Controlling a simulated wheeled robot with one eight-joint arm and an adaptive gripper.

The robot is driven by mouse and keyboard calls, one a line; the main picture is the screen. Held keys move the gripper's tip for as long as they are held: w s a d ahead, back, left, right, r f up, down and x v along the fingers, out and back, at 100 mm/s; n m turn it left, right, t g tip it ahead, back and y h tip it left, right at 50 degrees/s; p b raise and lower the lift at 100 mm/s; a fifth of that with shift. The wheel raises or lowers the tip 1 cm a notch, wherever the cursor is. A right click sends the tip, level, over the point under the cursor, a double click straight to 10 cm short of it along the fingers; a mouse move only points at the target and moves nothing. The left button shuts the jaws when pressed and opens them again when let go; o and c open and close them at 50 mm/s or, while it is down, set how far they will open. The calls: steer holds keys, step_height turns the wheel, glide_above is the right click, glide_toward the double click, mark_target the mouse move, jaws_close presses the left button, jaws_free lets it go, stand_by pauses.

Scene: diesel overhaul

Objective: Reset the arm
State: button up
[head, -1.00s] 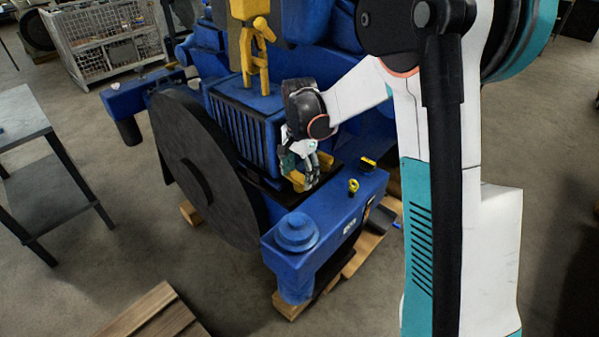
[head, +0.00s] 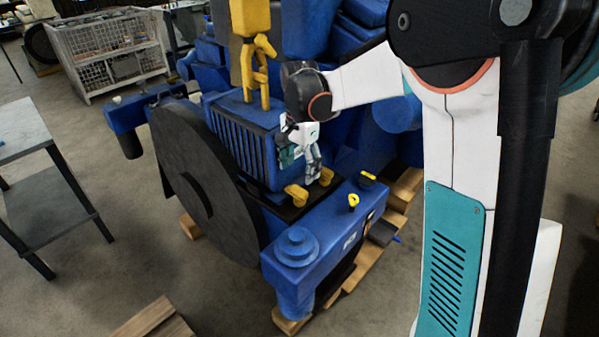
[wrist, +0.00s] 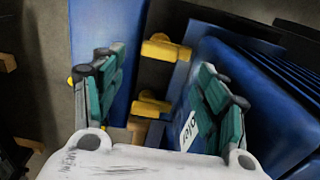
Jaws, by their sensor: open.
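My gripper (head: 308,168) is open and empty in the head view, held just above the blue engine's front ledge, beside its slatted blue box (head: 238,138). In the wrist view its two teal-padded fingers (wrist: 158,95) are spread wide. Two yellow fittings show between and beyond the fingers, an upper one (wrist: 165,48) and a lower one (wrist: 150,104). In the head view the yellow fittings (head: 296,195) sit on the dark ledge just below the fingertips. I cannot tell whether the fingers touch anything.
The blue engine (head: 330,220) with a large dark disc (head: 200,180) stands on wooden pallets (head: 385,232). A yellow upright bracket (head: 262,65) rises behind my gripper. A grey table (head: 22,130) stands left, and a mesh crate (head: 105,45) at the back left. Floor between them is clear.

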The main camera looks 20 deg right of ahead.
stand_by(0.4)
steer(key=s+r+n+t+b, duration=0.2)
steer(key=s+r+n, duration=0.1)
steer(key=s, duration=0.4)
steer(key=s+r+n+t+b, duration=0.1)
steer(key=s+r+n+t, duration=0.15)
steer(key=s, duration=0.45)
steer(key=s+f+n+t+b, duration=0.2)
steer(key=s+n, duration=0.4)
steer(key=s, duration=0.6)
steer(key=shift+a+f+b, duration=0.4)
steer(key=shift+f+b, duration=0.05)
steer(key=shift+f, duration=0.6)
steer(key=shift+n+t, duration=0.25)
